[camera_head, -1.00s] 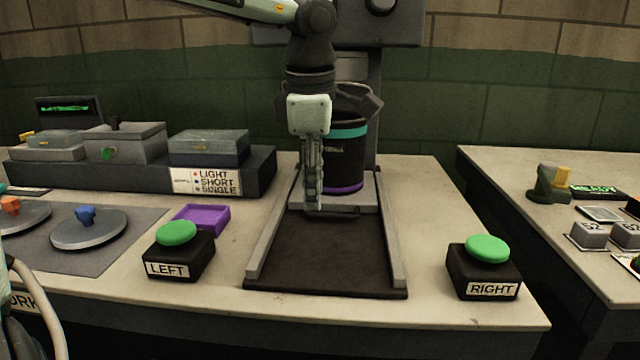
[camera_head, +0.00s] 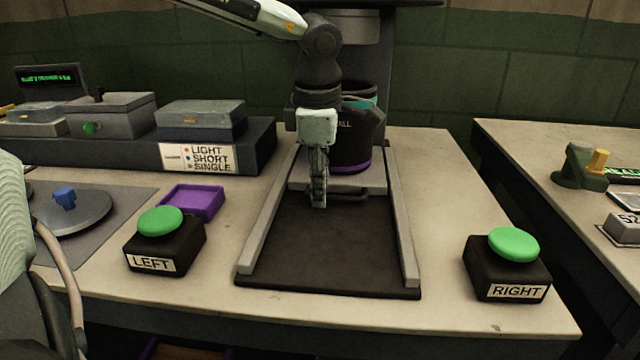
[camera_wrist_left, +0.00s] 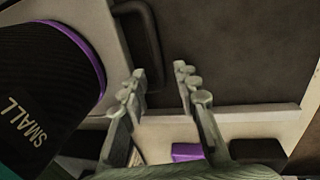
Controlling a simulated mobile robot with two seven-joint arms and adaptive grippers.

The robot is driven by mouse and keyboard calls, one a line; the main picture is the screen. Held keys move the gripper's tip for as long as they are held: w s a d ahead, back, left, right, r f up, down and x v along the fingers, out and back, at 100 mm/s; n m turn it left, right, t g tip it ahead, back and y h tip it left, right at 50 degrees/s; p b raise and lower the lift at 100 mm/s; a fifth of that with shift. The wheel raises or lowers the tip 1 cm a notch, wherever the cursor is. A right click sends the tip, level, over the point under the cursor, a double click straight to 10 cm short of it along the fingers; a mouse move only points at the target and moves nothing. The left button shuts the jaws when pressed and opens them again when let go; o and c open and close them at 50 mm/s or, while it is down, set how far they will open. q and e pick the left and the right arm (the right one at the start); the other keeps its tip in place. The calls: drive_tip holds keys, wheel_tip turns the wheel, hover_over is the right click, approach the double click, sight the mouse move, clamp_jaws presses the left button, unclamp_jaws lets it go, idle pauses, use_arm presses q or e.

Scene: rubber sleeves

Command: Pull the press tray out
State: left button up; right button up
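The press tray (camera_head: 375,186) is a light grey plate between two grey rails, with a dark loop handle (camera_head: 350,196) on its front. A black sleeve (camera_head: 350,150) with a purple lower band and a teal upper band stands on the tray; "SMALL" shows on it in the left wrist view (camera_wrist_left: 50,80). My left gripper (camera_head: 319,200) points down at the left end of the handle. In the left wrist view its fingers (camera_wrist_left: 160,92) are apart, with the handle (camera_wrist_left: 143,45) close to the left finger. Contact cannot be told. My right gripper is not in view.
Green buttons marked LEFT (camera_head: 160,222) and RIGHT (camera_head: 513,244) flank the dark base plate (camera_head: 330,250). A purple tray (camera_head: 193,201) lies left of the rails. The press column rises behind the sleeve. The base plate before the handle is clear.

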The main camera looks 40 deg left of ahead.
use_arm(q)
drive_tip(key=shift+f, duration=0.25)
drive_tip(key=shift+c, duration=0.5)
clamp_jaws()
